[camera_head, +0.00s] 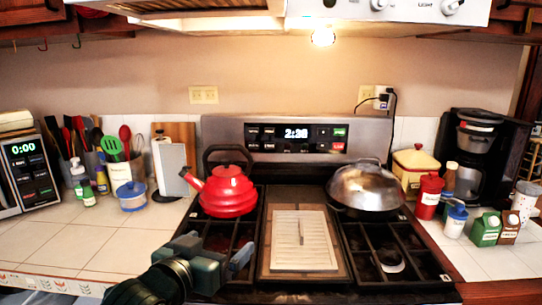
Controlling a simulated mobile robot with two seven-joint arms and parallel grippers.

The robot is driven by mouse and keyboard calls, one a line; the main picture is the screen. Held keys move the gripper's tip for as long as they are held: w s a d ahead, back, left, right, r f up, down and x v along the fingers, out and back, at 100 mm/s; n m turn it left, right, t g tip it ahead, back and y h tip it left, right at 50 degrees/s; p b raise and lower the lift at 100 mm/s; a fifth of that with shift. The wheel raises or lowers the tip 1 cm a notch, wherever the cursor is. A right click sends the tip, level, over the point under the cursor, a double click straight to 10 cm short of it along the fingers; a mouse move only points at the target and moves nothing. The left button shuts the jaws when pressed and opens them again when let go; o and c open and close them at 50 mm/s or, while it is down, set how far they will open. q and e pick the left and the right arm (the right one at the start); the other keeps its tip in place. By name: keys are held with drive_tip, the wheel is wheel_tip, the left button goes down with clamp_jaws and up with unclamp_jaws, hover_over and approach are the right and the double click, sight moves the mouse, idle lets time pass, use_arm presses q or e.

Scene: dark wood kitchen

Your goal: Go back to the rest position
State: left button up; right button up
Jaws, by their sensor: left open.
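My left gripper (222,250) comes in from the bottom left, over the front left of the stove (352,285). It is open, and I see nothing between its fingers. A red kettle (228,192) with a black handle stands on the back left burner, beyond the gripper and apart from it. My right gripper is not in view.
A silver domed pan (365,188) sits on the back right burner. A pale board (302,240) lies on the stove's middle. Utensils and jars crowd the left counter; a coffee maker (473,150) and canisters stand right. The front left tiles (60,250) are clear.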

use_arm(q)
drive_tip(key=s+a+f+g, duration=0.1)
drive_tip(key=s+f, duration=0.2)
drive_tip(key=f, duration=0.6)
drive_tip(key=s+a+f+g, duration=0.1)
drive_tip(key=s+f, duration=0.3)
drive_tip(key=f, duration=0.4)
drive_tip(key=s+a+f+g+y, duration=0.1)
drive_tip(key=s+a+f, duration=0.1)
drive_tip(key=s+f, duration=1.1)
drive_tip(key=shift+s+g+y+p, duration=0.35)
drive_tip(key=shift+g+y+p, duration=0.05)
drive_tip(key=shift+p, duration=0.05)
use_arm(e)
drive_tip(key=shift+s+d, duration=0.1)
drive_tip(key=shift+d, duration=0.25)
use_arm(q)
drive_tip(key=shift+f, duration=0.1)
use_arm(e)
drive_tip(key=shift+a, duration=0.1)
